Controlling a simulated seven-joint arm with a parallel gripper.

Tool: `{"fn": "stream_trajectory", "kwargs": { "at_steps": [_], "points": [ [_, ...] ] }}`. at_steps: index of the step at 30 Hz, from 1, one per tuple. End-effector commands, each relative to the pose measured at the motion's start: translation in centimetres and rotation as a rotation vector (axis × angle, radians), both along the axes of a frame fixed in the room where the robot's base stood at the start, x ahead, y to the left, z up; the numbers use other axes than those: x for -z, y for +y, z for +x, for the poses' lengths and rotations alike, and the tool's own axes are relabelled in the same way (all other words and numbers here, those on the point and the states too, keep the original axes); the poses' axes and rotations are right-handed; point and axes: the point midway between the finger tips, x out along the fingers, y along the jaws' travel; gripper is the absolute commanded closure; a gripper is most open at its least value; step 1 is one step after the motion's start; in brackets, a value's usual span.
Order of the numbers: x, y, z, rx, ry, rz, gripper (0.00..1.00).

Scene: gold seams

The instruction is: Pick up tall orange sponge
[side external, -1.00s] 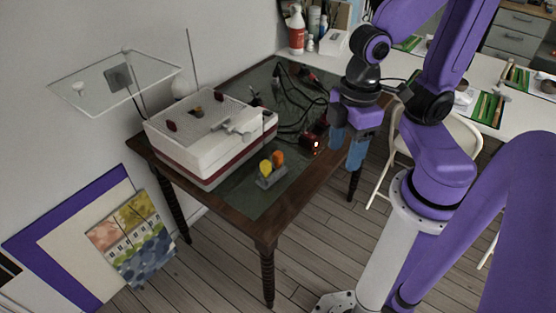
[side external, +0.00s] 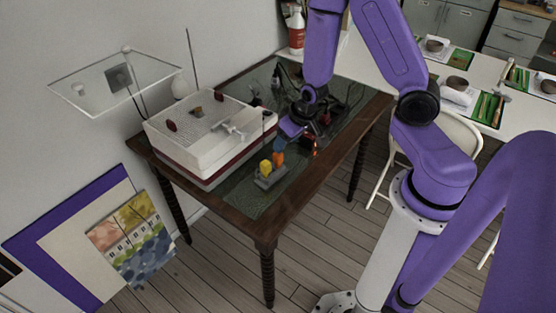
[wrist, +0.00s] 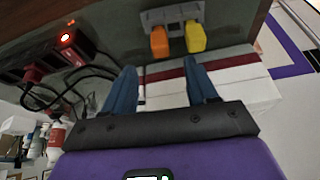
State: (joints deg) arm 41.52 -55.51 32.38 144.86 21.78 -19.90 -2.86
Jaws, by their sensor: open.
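The orange sponge (side external: 278,159) stands in a small grey holder (side external: 270,181) on the dark-topped table, beside a yellow sponge (side external: 265,167). My gripper (side external: 281,144) is just above and behind the orange sponge in the side view and partly overlaps it there. In the wrist view the orange sponge (wrist: 159,42) lies beyond the fingertips, roughly between their lines, with the yellow sponge (wrist: 196,37) to its right. My gripper (wrist: 158,67) is open with nothing between its blue fingers. Whether a finger touches a sponge cannot be told.
A white and dark-red box (side external: 205,140) stands close by on the left of the table. A device with a red light (wrist: 66,40) and black cables lie on the other side. The table's front edge (side external: 262,225) is near the holder, with bare tabletop between.

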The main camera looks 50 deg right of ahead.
Motion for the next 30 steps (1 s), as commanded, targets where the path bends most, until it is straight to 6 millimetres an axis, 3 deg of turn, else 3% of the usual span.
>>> {"fn": "stream_trajectory", "kwargs": {
  "at_steps": [11,24,30],
  "points": [
    [1.9,-0.1,0.8,-0.002,0.001,0.000,0.43],
    [6.2,-0.1,2.5,-0.002,0.002,0.002,0.43],
    [6.7,-0.2,2.8,-0.003,0.000,0.002,0.43]
  ]
}}
